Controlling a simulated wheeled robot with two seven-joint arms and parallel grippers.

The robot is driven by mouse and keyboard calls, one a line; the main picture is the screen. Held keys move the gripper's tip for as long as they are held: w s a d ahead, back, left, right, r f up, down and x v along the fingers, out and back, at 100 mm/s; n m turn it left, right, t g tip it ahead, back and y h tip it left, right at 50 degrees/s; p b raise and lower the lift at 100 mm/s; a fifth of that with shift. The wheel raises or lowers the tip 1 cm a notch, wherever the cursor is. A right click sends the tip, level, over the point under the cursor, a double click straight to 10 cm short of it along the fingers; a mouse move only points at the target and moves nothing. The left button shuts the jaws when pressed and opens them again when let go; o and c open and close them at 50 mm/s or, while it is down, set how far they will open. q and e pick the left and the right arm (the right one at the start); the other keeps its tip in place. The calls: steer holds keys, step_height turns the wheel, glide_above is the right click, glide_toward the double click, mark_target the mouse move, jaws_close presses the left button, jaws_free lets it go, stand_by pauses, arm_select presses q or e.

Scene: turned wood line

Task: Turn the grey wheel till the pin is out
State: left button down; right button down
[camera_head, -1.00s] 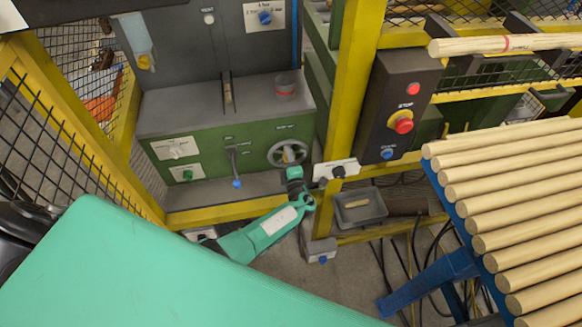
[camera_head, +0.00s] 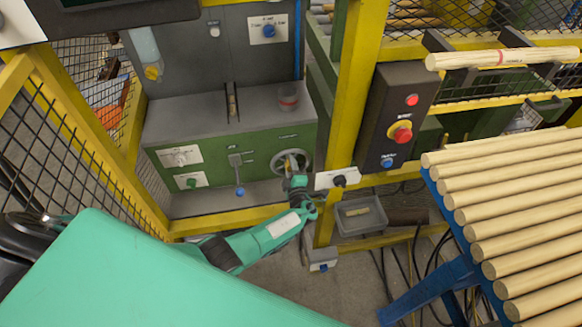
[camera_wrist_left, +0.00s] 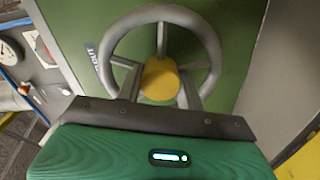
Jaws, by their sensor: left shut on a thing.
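The grey wheel (camera_head: 290,162) with a yellow hub is on the green front panel of the machine. It fills the upper middle of the left wrist view (camera_wrist_left: 213,52), where its rim, spokes and yellow hub (camera_wrist_left: 159,79) show. My left gripper (camera_head: 292,172) is at the wheel, with its fingers on either side of the yellow hub, shut on it. The lower part of the rim is hidden behind my gripper. I cannot pick out the pin in either view. My right gripper is not in view.
A blue-tipped lever (camera_head: 239,175) hangs left of the wheel. A yellow post (camera_head: 352,90) stands close on its right, with a control box (camera_head: 395,115) and a grey bin (camera_head: 361,216). A rack of wooden rods (camera_head: 510,190) is at right, yellow mesh fencing (camera_head: 60,130) at left.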

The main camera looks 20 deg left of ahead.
arm_select(q)
steer(key=c, duration=0.9)
jaws_free()
steer(key=b+v, duration=0.1)
steer(key=v, duration=1.3)
steer(key=shift+d, duration=0.1)
